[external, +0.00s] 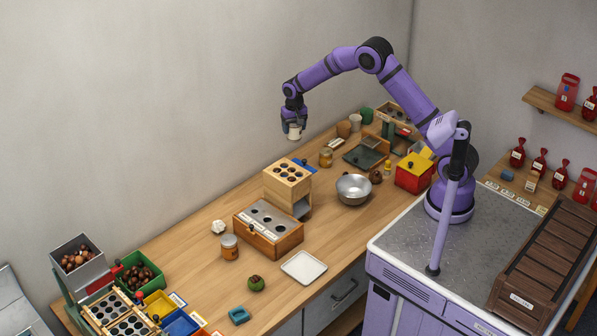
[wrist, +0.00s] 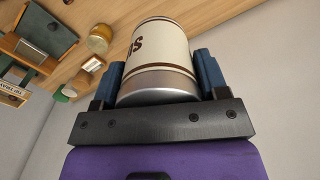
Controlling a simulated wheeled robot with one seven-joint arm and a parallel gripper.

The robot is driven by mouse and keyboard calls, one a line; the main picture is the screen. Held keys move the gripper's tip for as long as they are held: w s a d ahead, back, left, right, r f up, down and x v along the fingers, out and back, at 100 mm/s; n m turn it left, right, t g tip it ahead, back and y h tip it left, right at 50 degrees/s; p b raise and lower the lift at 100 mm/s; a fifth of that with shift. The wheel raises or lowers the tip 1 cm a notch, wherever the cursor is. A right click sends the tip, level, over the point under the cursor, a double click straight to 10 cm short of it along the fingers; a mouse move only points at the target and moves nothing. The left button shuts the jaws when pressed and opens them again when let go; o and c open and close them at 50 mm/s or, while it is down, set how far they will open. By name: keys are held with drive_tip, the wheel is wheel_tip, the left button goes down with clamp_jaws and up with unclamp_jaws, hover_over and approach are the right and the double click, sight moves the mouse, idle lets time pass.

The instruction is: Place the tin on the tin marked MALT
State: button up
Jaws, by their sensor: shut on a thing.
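A cream tin (wrist: 160,55) with brown bands, a silvery metal rim and partly visible dark lettering is between the two blue fingers of my gripper (wrist: 160,78) in the wrist view. My gripper (external: 294,127) is shut on this tin (external: 295,132) and holds it high above the table, near the back wall, in the external view. I cannot read the word MALT on anything in view, so I cannot tell which thing is the marked tin. A brown cup-shaped thing (external: 343,129) and a pale one (external: 355,122) stand on the far table.
The wooden table (external: 195,275) carries a wooden block with holes (external: 289,173), a drawer box (external: 268,230), a metal bowl (external: 353,188), a red and yellow box (external: 413,173), an amber jar (external: 326,157) and a labelled jar (external: 229,247). A white dish (external: 304,267) lies near the front edge.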

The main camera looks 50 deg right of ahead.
drive_tip(key=shift+n, duration=0.8)
drive_tip(key=s+a, duration=0.1)
drive_tip(key=a, duration=0.3)
drive_tip(key=s+a, duration=0.2)
drive_tip(key=a, duration=0.3)
drive_tip(key=s+a, duration=0.1)
drive_tip(key=a, duration=0.3)
drive_tip(key=shift+s+a, duration=0.2)
drive_tip(key=shift+s, duration=0.05)
drive_tip(key=s+a+n, duration=0.2)
drive_tip(key=s+a, duration=0.8)
drive_tip(key=a, duration=0.3)
drive_tip(key=s+a+n, duration=0.2)
drive_tip(key=s+a, duration=0.8)
drive_tip(key=a, duration=0.2)
hover_over(228, 239)
wheel_tip(228, 239, down, 13)
drive_tip(key=shift+s+r, duration=0.1)
drive_tip(key=shift+r, duration=0.1)
drive_tip(key=shift+f, duration=1.75)
drive_tip(key=shift+f, duration=0.1)
